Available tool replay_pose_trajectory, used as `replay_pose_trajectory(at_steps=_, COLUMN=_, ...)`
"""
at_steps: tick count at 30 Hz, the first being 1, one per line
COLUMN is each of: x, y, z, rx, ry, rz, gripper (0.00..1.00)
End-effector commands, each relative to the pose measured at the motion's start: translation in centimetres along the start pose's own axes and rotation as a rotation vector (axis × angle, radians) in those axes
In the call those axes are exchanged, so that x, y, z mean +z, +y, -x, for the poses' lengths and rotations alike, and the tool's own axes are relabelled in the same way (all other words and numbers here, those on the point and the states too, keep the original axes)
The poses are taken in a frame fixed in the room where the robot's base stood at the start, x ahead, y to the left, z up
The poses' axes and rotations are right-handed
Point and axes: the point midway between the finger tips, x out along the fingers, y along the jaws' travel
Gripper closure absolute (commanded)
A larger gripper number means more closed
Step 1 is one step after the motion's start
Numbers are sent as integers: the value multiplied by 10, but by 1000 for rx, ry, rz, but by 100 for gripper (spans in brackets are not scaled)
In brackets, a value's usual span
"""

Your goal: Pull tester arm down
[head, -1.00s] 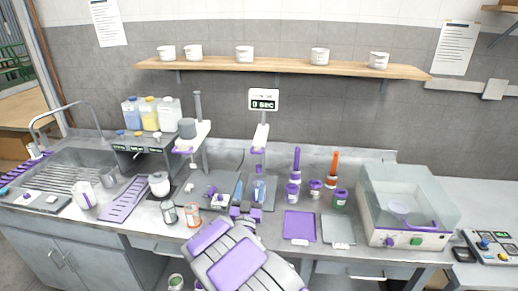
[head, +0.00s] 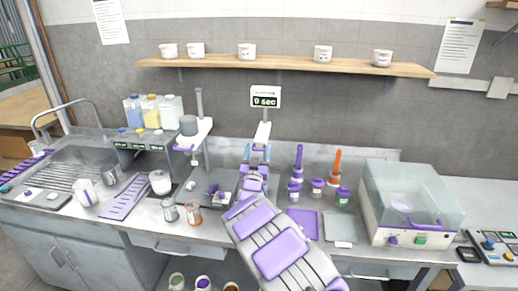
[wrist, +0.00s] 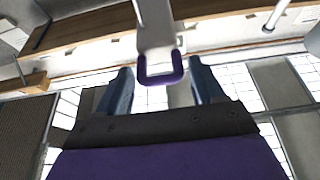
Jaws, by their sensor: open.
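The tester with the "0 sec" display (head: 265,97) stands at the back middle of the counter. Its white arm (head: 263,130) points toward me and looks raised. In the wrist view the white arm (wrist: 155,25) ends in a purple U-shaped handle (wrist: 160,78). My gripper (head: 257,152) is at the front end of this arm and partly hides it. In the wrist view my gripper (wrist: 162,72) is open, with one blue finger on each side of the handle. Gaps show between handle and fingers.
A wooden shelf (head: 285,66) with several cups hangs above.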

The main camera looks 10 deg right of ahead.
Motion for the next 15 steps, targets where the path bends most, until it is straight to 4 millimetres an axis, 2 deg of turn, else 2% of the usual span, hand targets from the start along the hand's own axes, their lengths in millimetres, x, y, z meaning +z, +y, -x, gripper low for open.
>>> replay_pose_trajectory(at_steps=6, x=1, y=0, z=-18, rx=2, ry=-1, rz=-3, gripper=32)
replay_pose_trajectory(at_steps=15, x=1, y=0, z=-24, rx=0, ry=-2, rz=1, gripper=32)
